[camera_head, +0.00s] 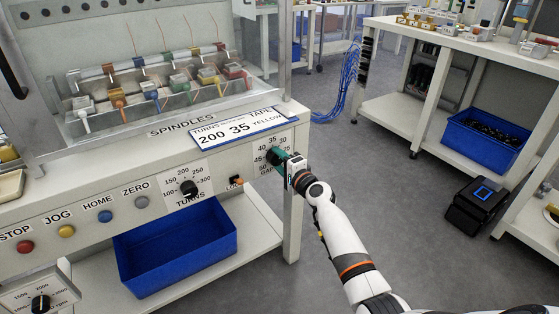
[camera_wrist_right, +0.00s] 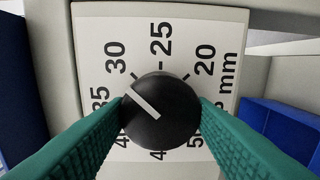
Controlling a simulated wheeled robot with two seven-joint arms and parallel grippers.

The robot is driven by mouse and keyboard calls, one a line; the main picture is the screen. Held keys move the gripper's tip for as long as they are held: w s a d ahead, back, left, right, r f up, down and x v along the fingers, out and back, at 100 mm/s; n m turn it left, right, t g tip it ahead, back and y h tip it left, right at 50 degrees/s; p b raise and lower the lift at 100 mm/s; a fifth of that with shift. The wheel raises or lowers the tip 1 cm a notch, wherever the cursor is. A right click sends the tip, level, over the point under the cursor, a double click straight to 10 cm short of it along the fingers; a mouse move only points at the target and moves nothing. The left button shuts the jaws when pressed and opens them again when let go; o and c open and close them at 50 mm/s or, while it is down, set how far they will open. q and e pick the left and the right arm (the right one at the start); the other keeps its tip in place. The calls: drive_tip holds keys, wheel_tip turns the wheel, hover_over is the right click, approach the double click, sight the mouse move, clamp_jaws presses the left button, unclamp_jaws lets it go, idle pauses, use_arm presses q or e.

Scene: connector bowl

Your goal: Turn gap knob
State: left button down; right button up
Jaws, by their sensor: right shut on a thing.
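The black round gap knob (camera_wrist_right: 160,110) has a white pointer line and sits on a white dial plate (camera_wrist_right: 200,20) marked in mm. In the right wrist view the pointer slants to the upper left, towards the 30 mark. My right gripper (camera_wrist_right: 160,122) has its green fingers shut on the knob, one on each side. In the head view my right gripper (camera_head: 280,158) reaches the dial at the right end of the bench front and hides most of the knob. A blue-edged card (camera_head: 240,128) above reads 200, 35 and YELLOW. My left gripper is out of view.
The turns knob (camera_head: 188,188) and several push buttons, including the red stop button (camera_head: 25,246), lie left along the panel. A blue bin (camera_head: 175,250) stands below. The bench leg (camera_head: 293,225) is close by.

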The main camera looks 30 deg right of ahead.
idle(0.5)
drive_tip(key=o, duration=1)
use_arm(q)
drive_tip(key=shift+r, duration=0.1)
use_arm(e)
drive_tip(key=shift+s, duration=0.1)
drive_tip(key=shift+s+d, duration=0.1)
drive_tip(key=shift+s, duration=0.25)
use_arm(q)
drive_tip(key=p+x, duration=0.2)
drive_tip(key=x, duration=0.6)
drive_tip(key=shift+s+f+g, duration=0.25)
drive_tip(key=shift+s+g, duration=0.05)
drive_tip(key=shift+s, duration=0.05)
use_arm(e)
drive_tip(key=s, duration=0.3)
drive_tip(key=s+d, duration=0.1)
drive_tip(key=s, duration=0.7)
drive_tip(key=shift+d+r, duration=0.1)
drive_tip(key=shift+d, duration=0.1)
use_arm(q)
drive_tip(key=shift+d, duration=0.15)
